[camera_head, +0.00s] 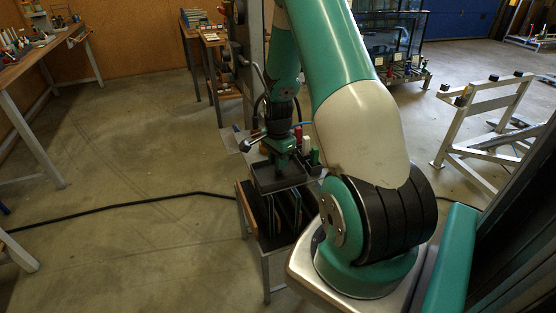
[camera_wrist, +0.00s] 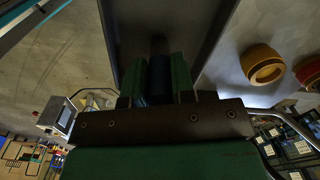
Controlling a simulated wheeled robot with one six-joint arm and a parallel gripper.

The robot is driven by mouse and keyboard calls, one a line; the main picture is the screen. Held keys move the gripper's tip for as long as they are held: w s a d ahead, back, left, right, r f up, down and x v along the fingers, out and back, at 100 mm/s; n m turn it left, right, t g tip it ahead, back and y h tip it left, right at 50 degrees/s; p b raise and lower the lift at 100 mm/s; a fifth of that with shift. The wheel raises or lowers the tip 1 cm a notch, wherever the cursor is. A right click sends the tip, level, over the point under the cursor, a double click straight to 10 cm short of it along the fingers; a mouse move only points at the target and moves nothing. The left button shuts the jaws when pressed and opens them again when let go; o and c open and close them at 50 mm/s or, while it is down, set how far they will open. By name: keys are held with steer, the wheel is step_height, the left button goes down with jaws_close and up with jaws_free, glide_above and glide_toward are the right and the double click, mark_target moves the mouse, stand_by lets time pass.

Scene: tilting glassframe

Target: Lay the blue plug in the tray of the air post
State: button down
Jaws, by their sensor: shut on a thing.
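My gripper (camera_wrist: 159,82) is shut on the blue plug (camera_wrist: 158,75), a dark blue cylinder between two green fingers in the wrist view. The plug's far end is in shadow. Beyond it lies a dark grey surface with raised edges, which looks like the tray (camera_wrist: 205,40). In the head view my gripper (camera_head: 282,160) points down over the dark tray (camera_head: 268,187) on a small stand. The plug cannot be made out there, and I cannot tell whether it touches the tray floor.
Red, white and green (camera_head: 315,157) pieces stand close to the right of the tray. The wrist view shows yellow-orange round parts (camera_wrist: 262,65) on the right. A workbench (camera_head: 40,55) is at the far left, a metal frame (camera_head: 485,110) at the right. A black cable (camera_head: 130,204) crosses open floor.

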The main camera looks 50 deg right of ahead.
steer(key=shift+f, duration=0.1)
steer(key=shift+f, duration=0.15)
steer(key=c, duration=1)
jaws_free()
steer(key=shift+o, duration=0.2)
steer(key=shift+r, duration=0.2)
